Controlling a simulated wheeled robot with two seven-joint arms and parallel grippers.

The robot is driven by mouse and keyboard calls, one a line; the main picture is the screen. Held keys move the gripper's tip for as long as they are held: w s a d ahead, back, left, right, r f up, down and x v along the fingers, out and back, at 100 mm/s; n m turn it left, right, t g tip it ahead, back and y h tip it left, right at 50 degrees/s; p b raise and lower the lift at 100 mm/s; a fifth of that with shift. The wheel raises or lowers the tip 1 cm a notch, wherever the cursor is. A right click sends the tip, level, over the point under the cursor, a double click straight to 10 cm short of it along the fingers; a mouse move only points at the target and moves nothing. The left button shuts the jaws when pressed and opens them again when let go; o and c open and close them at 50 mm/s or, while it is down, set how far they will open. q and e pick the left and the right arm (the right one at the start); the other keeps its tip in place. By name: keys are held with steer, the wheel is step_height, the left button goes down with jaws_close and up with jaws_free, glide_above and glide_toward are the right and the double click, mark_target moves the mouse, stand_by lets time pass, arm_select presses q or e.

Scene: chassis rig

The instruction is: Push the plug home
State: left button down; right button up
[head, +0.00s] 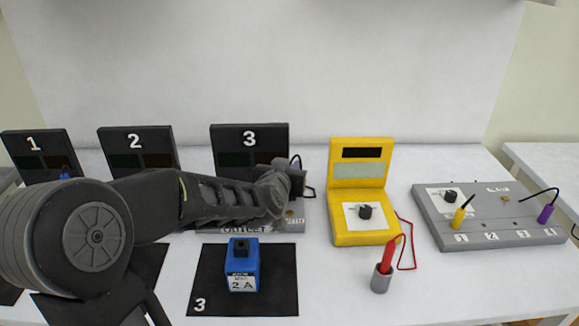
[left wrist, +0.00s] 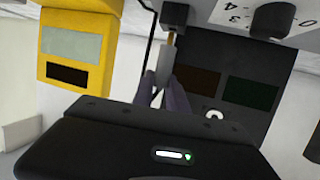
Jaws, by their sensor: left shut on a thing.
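My left gripper (head: 296,178) reaches in from the left over the grey outlet panel (head: 290,226) in front of board 3. In the left wrist view its two fingers (left wrist: 172,92) are shut on a light grey plug (left wrist: 164,62). A brass-coloured part (left wrist: 171,40) shows at the far end of the plug, close to the panel's edge in that picture. I cannot tell whether the plug touches a socket or how deep it sits. My arm hides much of the panel in the head view. My right gripper is not in view.
A yellow meter (head: 359,238) stands right of the panel, with a red probe in a grey holder (head: 381,283) before it. A grey board (head: 480,238) with yellow and purple plugs is further right. A blue box (head: 242,277) sits on a black mat (head: 281,290).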

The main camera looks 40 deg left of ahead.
arm_select(q)
steer(key=shift+f+b, duration=0.85)
steer(key=shift+f, duration=0.25)
steer(key=c, duration=1.2)
jaws_free()
steer(key=shift+c, duration=0.2)
steer(key=v, duration=0.8)
steer(key=shift+p, duration=0.45)
